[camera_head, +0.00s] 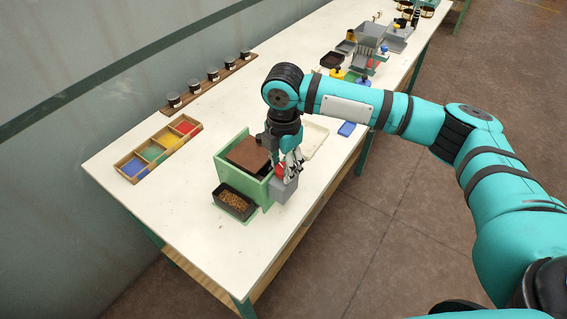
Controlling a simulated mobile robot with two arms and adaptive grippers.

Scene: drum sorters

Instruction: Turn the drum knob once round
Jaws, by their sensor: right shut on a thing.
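The drum sorter is a green box (228,165) with a brown drum (248,155) inside, near the front edge of the white table. A red knob (279,171) is at its right side, beside a grey block (284,190). My right gripper (290,166) points down at that side and is shut on the red knob, which its fingers partly cover. A dark tray (234,203) with brown grains stands at the sorter's front. My left gripper is not in view.
A wooden tray with coloured compartments (130,167) lies left of the sorter. Several small jars stand on a wooden rack (207,87) by the wall. A pale tray (313,140) and a blue item (347,129) lie behind. More sorter machines (366,48) stand farther along the table.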

